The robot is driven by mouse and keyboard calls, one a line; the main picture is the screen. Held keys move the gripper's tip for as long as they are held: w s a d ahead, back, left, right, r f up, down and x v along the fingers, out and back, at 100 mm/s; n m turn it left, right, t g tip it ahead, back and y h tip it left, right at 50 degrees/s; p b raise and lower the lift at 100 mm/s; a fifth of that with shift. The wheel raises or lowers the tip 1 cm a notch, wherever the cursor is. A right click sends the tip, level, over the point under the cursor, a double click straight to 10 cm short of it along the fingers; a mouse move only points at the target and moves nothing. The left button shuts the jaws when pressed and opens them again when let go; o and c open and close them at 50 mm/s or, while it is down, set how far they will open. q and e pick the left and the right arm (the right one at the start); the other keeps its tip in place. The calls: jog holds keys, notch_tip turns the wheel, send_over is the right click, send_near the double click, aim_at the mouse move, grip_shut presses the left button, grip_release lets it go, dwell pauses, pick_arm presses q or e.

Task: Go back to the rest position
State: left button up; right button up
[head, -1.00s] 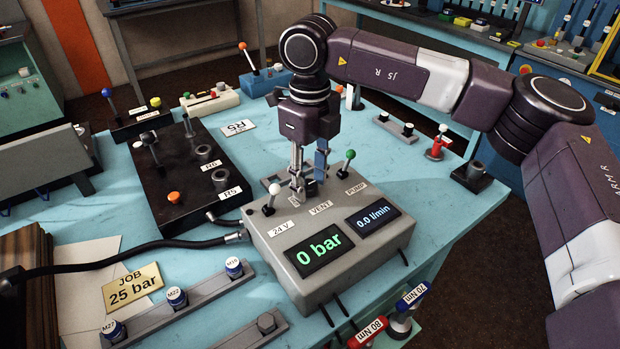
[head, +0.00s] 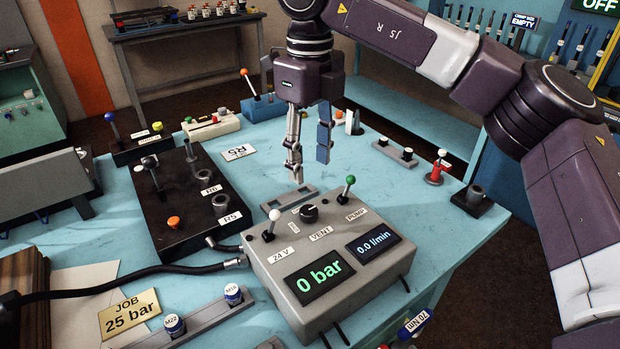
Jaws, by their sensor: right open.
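My right gripper (head: 309,168) hangs fingers down above the blue table (head: 400,195), just behind the grey control box. Its two fingers are apart with nothing between them. The control box (head: 290,262) carries a black VENT knob (head: 310,213), a white-tipped 24 V lever (head: 272,225) and a green-tipped PUMP lever (head: 347,188). Its displays read 0 bar (head: 320,276) and 0.0 l/min (head: 374,245). The gripper is clear of the knob and levers. My left gripper is not in view.
A black block (head: 185,205) with ports and levers stands left of the box, with a black hose (head: 130,272) running to the box. A JOB 25 bar plate (head: 131,309) and capped fittings (head: 172,325) lie in front. A red-based lever (head: 437,168) stands at the right.

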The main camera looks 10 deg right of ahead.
jog(key=shift+r, duration=0.5)
